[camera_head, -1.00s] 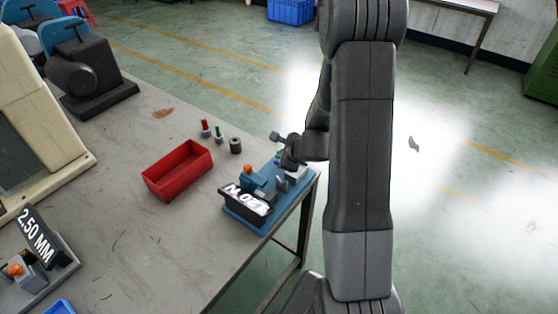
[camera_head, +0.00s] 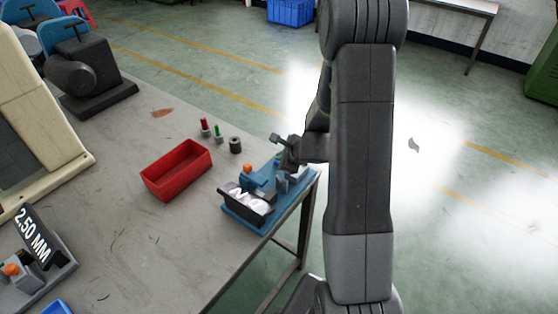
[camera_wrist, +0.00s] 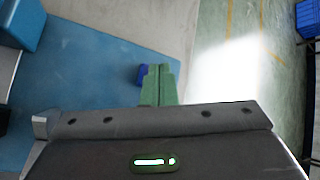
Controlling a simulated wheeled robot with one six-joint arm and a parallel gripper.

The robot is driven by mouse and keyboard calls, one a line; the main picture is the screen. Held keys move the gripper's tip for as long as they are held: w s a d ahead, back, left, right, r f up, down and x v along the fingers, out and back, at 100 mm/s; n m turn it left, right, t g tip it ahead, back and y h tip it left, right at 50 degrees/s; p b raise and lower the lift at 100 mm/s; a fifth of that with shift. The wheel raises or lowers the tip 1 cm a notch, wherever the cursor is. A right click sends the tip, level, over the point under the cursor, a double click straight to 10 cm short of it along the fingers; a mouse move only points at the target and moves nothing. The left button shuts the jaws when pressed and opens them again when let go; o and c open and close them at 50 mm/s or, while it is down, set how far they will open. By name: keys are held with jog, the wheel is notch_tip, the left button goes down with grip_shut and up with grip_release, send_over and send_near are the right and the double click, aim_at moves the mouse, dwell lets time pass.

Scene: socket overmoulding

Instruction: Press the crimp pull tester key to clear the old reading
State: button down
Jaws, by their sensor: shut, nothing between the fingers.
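The crimp pull tester is a blue-based bench unit (camera_head: 240,215) at the table's right corner, with an orange knob (camera_head: 248,168) and a tilted dark display (camera_head: 245,203). The display's white characters are smeared and I cannot read them. A small dark-blue block, seemingly the key (camera_wrist: 142,75), shows in the wrist view just left of my fingertips. My gripper (camera_wrist: 159,70) is shut and empty, its green fingers together over the blue base. In the head view my dark gripper body is above the tester's rear end. Whether the fingers touch the key is unclear.
A red open tray (camera_head: 177,172) stands left of the tester. Small red and green pieces and a grey cylinder (camera_head: 235,145) stand behind it. A stand marked 2.50 MM (camera_head: 35,237) is at front left. The table's right edge is close to the tester.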

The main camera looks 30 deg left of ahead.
jog(key=shift+r, duration=0.1)
jog(key=shift+r+p, duration=0.7)
jog(key=shift+r, duration=0.1)
notch_tip(320, 180, up, 5)
jog(key=p, duration=0.4)
jog(key=shift+r, duration=0.1)
jog(key=shift+f, duration=0.2)
dwell(0.5)
jog(key=shift+f+b, duration=0.75)
jog(key=shift+f, duration=0.1)
jog(key=r+p, duration=0.1)
jog(key=p, duration=0.2)
jog(key=shift+r, duration=0.1)
notch_tip(320, 180, up, 5)
jog(key=p, duration=0.3)
jog(key=shift+f+p, duration=0.2)
jog(key=shift+p, duration=0.1)
